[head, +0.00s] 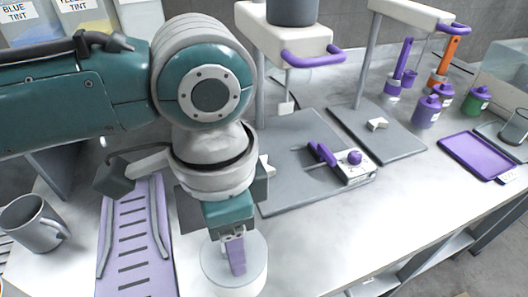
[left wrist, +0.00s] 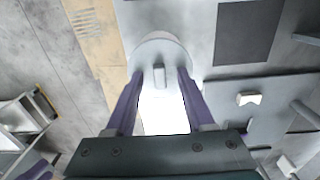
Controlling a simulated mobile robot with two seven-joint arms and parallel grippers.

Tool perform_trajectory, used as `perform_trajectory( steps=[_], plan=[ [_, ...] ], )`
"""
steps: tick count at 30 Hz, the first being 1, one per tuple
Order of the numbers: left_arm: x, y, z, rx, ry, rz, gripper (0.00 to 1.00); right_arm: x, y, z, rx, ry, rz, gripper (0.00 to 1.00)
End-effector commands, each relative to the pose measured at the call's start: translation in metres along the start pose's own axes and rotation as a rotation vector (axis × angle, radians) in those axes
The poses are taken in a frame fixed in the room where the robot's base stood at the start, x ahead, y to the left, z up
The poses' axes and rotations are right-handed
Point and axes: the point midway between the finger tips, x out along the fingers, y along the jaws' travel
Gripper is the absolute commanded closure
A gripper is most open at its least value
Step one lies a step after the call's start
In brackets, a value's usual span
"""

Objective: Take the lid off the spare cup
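A white round cup (head: 212,272), which looks like the spare cup, stands at the front edge of the table, below my left gripper. Its pale lid (left wrist: 160,46) has a small upright tab (left wrist: 161,72) on top in the left wrist view. My left gripper (head: 236,272) points down over the lid and hides part of it. In the left wrist view its two purple fingers (left wrist: 161,73) are spread on either side of the tab, with gaps between. Whether the fingertips touch the lid cannot be told. My right gripper is not in view.
A grey mug (head: 36,224) and a purple slotted rack (head: 132,250) stand to the left. Behind are grey mats (head: 290,190) under two stands, and a small device with a purple knob (head: 354,158). Several bottles (head: 426,112) and a purple tray (head: 480,156) are at right.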

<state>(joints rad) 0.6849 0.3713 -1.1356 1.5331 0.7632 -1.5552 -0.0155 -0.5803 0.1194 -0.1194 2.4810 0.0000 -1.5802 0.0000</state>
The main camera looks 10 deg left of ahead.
Motion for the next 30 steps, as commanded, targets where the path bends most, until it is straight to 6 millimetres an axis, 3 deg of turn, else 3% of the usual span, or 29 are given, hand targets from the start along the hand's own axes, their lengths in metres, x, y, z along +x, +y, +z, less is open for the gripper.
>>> perform_trajectory(
  steps=[2,14,30],
  plan=[
    [-0.0002,0.0,-0.0001,0.0,0.0,0.0,0.54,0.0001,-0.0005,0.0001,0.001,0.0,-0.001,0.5],
    [-0.0005,-0.0001,0.0,0.0,0.0,0.0,0.99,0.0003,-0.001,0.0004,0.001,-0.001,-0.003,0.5],
    [-0.001,-0.0002,0.0,0.0,0.0,0.0,1.0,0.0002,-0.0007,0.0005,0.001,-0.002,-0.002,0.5]
  ],
)
